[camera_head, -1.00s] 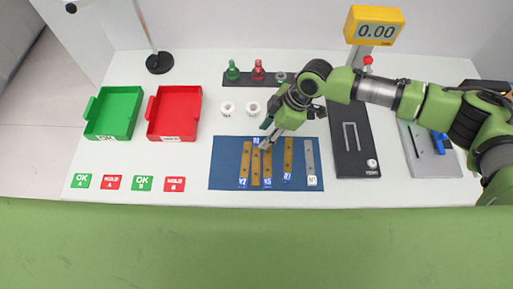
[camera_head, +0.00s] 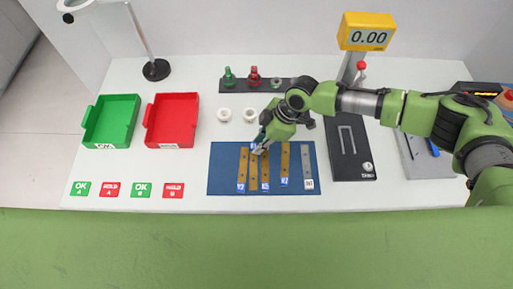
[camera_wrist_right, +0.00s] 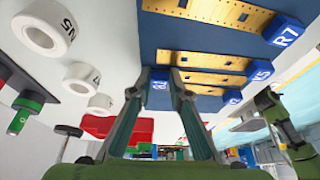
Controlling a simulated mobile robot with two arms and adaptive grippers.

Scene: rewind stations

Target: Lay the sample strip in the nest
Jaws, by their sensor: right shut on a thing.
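My right gripper (camera_head: 258,150) is over the upper middle of the blue mat (camera_head: 212,178). It is shut on the blue tag end of a tan strip (camera_head: 253,172), whose tag points to the back. In the right wrist view the fingertips (camera_wrist_right: 163,78) close around that blue tag (camera_wrist_right: 158,97), and the strip is mostly hidden behind them. More tan strips with blue tags at the front lie beside it, and a grey strip (camera_head: 307,162) with a white tag lies at the right. A black fixture (camera_head: 350,160) with a pale-edged slot stands right of the mat. My left gripper is not in view.
A green tray (camera_head: 90,136) and a red tray (camera_head: 150,138) stand at the left, with label cards in front. White rings (camera_head: 224,114) and a dark rack (camera_head: 238,84) with pegs stand behind the mat. A yellow display (camera_head: 367,32) reads 0.00.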

